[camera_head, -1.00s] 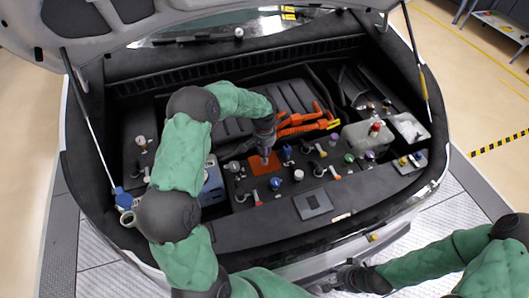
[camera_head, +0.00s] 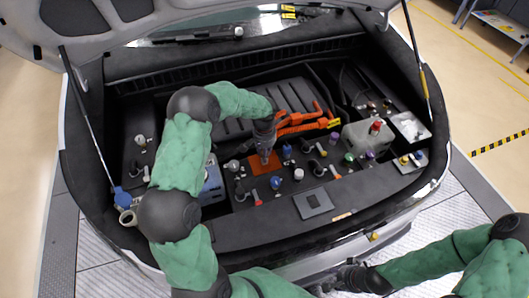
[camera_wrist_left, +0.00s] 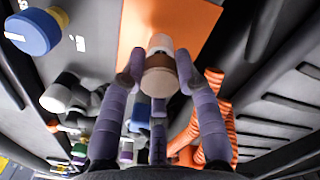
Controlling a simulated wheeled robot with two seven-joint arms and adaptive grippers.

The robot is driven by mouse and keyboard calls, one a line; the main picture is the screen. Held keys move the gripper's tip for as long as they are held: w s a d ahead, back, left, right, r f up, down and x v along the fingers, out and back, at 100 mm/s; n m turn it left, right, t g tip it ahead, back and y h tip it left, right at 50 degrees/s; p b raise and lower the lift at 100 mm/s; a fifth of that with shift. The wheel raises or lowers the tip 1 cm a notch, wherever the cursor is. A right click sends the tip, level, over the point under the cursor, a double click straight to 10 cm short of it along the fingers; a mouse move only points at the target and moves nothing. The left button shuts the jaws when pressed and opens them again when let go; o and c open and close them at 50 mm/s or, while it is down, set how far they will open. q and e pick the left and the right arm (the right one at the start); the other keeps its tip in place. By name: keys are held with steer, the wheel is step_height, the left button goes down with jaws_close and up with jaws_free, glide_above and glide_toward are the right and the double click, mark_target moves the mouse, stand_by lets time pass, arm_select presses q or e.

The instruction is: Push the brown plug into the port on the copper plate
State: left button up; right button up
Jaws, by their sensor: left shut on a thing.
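The copper plate (camera_head: 254,168), an orange square, lies among the fittings in the engine bay; it also fills the top middle of the left wrist view (camera_wrist_left: 196,22). My left gripper (camera_head: 265,158) points down over the plate. In the left wrist view its purple fingers (camera_wrist_left: 160,82) are closed around the brown plug (camera_wrist_left: 160,78). A pale round part (camera_wrist_left: 160,43) shows just past the plug, against the plate. I cannot tell how far the plug sits in the port, which is hidden. My right gripper (camera_head: 328,284) is low at the front of the car, and its fingers are unclear.
Several capped fittings surround the plate, including a blue cap (camera_head: 275,182) and a white cap (camera_head: 299,174). Orange cables (camera_head: 297,127) run behind my left gripper. A pale reservoir with a red cap (camera_head: 376,127) stands to the right. The raised hood is above.

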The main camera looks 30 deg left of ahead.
arm_select(q)
steer(key=shift+f+b, duration=0.5)
steer(key=shift+f, duration=0.35)
steer(key=o, duration=0.9)
steer(key=shift+c, duration=0.2)
steer(key=shift+r, duration=0.1)
step_height(320, 180, up, 12)
steer(key=shift+w+f, duration=0.1)
